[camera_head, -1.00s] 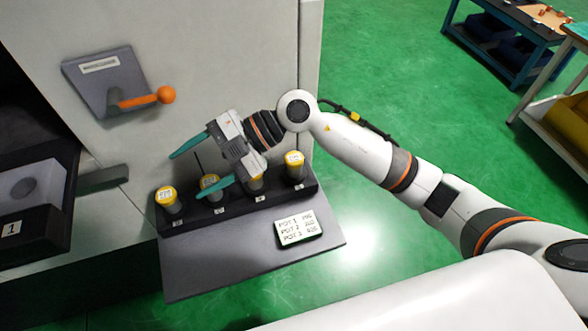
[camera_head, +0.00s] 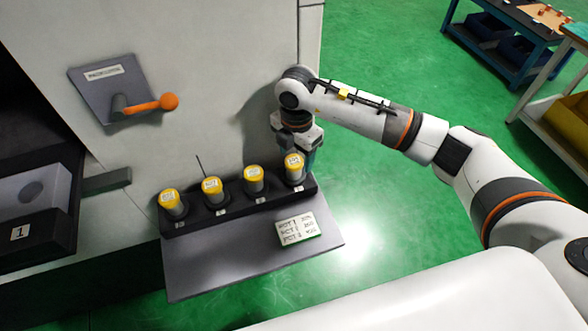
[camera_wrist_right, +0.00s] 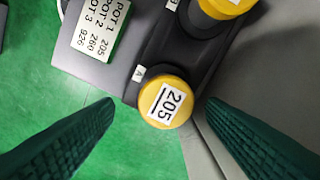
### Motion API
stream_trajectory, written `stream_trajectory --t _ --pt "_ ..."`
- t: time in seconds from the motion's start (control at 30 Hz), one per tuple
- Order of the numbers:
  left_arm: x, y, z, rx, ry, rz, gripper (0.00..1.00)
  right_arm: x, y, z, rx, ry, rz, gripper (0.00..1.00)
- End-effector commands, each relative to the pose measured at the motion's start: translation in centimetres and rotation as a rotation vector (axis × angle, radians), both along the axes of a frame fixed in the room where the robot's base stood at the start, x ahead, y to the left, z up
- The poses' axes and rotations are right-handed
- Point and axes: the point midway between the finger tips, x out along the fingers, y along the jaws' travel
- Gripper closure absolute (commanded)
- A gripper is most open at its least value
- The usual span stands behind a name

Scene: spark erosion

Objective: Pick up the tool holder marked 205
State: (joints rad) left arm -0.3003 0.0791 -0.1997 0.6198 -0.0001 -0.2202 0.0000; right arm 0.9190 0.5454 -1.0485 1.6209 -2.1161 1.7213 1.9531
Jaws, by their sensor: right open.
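The tool holder marked 205 (camera_wrist_right: 166,103) has a yellow round top with a white label, and stands at the end of the dark rack (camera_wrist_right: 165,40). In the head view it is the rightmost holder (camera_head: 295,170) in the rack. My right gripper (camera_wrist_right: 158,104) is open and empty. In the wrist view its two green fingers lie either side of the 205 top, which shows between their tips; I cannot tell whether they touch it. In the head view the gripper (camera_head: 306,152) is at the rack's right end, its fingers partly hidden. My left gripper is not in view.
Other yellow-topped holders (camera_head: 212,187) stand to the left in the rack. A white card (camera_head: 297,229) listing pots 1 to 3, with 205 first, lies on the grey shelf (camera_head: 210,262). The machine wall with an orange-knobbed lever (camera_head: 168,101) rises behind. Open floor lies right.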

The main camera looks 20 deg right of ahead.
Motion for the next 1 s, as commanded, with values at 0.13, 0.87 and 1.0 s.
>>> stream_trajectory --t 0.13,0.87,1.0 --pt "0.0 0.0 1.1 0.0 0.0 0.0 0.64 0.0 0.2 -1.4 -0.002 0.005 0.001 0.35" --pt "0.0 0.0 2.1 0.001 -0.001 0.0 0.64 0.4 0.4 -5.2 0.001 0.0 0.001 0.68" --pt "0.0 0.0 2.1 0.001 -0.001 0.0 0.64 0.4 0.4 -5.2 0.001 0.0 0.001 0.91"
